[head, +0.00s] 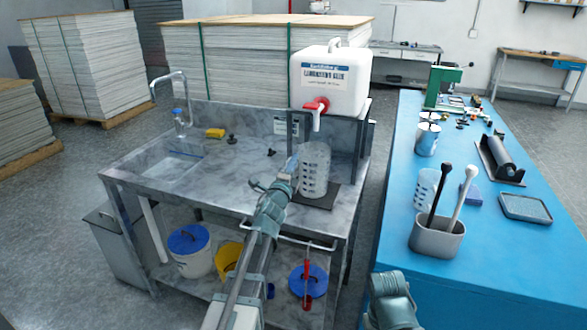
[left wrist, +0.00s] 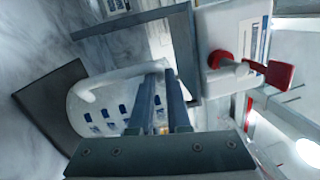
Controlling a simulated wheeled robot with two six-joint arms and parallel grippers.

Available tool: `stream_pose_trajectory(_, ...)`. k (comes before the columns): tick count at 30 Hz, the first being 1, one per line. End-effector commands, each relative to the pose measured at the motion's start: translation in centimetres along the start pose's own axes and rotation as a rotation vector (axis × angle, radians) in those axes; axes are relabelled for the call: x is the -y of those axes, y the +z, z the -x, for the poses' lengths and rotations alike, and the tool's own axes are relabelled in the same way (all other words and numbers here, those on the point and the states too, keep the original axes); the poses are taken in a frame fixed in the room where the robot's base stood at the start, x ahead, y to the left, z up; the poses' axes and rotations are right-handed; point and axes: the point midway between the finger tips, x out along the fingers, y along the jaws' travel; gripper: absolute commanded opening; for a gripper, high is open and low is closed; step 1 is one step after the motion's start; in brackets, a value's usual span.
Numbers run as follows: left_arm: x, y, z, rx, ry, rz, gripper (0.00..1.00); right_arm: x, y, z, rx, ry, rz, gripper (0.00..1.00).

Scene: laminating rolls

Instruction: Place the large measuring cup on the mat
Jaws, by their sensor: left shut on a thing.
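The large measuring cup (head: 315,168) is clear with markings and stands upright at the right end of the marble-topped bench. The dark mat (head: 325,199) shows around its base; I cannot tell whether the cup touches it. My left gripper (head: 292,166) is at the cup's left side, shut on it. In the left wrist view, the cup (left wrist: 98,112) lies beside and behind the fingers (left wrist: 166,105), with the mat (left wrist: 42,98) past its base. The exact grip point is partly hidden. Part of my right arm shows at the bottom right, without its fingers.
A white jug (head: 335,82) with a red tap (head: 316,107) stands on a raised shelf close behind the cup. A sink (head: 172,165) and yellow sponge (head: 215,133) are left. The blue table (head: 410,255) holds a grey holder (head: 437,238) and another measuring cup (head: 425,190).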

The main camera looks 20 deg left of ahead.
Motion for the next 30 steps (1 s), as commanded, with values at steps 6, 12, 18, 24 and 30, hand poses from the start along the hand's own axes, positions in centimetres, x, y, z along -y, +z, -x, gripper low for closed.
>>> stream_pose_trajectory(6,0.0,0.0,0.0,0.000,0.000,0.000,0.00,0.0,0.0,0.0,0.000,0.000,0.000,0.50)
stream_pose_trajectory(12,-0.1,0.0,0.0,0.000,0.000,0.000,0.37,0.0,0.0,-0.1,0.000,0.000,0.000,0.50)
stream_pose_trajectory(18,-0.1,0.0,0.0,0.000,0.000,0.000,0.45,0.0,0.0,-0.1,0.000,0.000,0.000,0.50)
stream_pose_trajectory(24,0.3,0.0,0.0,0.000,0.000,0.000,0.45,0.0,0.0,0.3,0.000,0.000,0.000,0.50)
stream_pose_trajectory(30,0.1,0.0,3.5,0.001,0.000,0.000,0.45,0.0,0.0,-0.5,0.000,0.000,0.000,0.50)
